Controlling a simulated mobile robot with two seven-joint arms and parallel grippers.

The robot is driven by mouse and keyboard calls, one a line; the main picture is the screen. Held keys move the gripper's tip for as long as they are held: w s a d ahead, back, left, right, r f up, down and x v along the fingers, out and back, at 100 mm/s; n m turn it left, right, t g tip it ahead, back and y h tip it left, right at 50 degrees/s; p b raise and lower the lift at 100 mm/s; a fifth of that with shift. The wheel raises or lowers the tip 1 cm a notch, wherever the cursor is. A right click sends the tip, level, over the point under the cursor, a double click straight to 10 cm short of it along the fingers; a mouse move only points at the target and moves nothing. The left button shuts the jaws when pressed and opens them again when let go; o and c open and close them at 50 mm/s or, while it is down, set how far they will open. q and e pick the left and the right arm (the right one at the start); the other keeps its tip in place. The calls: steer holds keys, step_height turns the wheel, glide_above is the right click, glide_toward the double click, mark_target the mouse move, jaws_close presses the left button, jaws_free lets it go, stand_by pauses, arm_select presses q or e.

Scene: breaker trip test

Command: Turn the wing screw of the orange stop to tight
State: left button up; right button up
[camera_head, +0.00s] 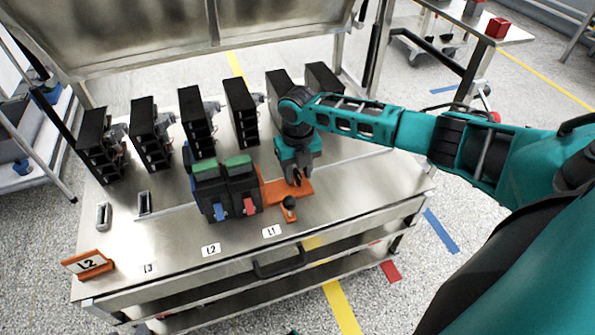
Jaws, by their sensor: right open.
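The orange stop (305,188) lies on the steel table against the right side of a dark breaker block (235,190). A small dark knob (289,202) stands at the front of the stop; it looks like the wing screw, but its wings are too small to make out. My right gripper (297,182) points down over the stop, just behind the knob. Its jaws are open, with nothing clearly between them; whether they touch the stop cannot be told.
Several black modules (241,112) stand in a row behind. The tabletop's front strip, with labels, is mostly clear.

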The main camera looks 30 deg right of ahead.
jaws_close()
stand_by(0.3)
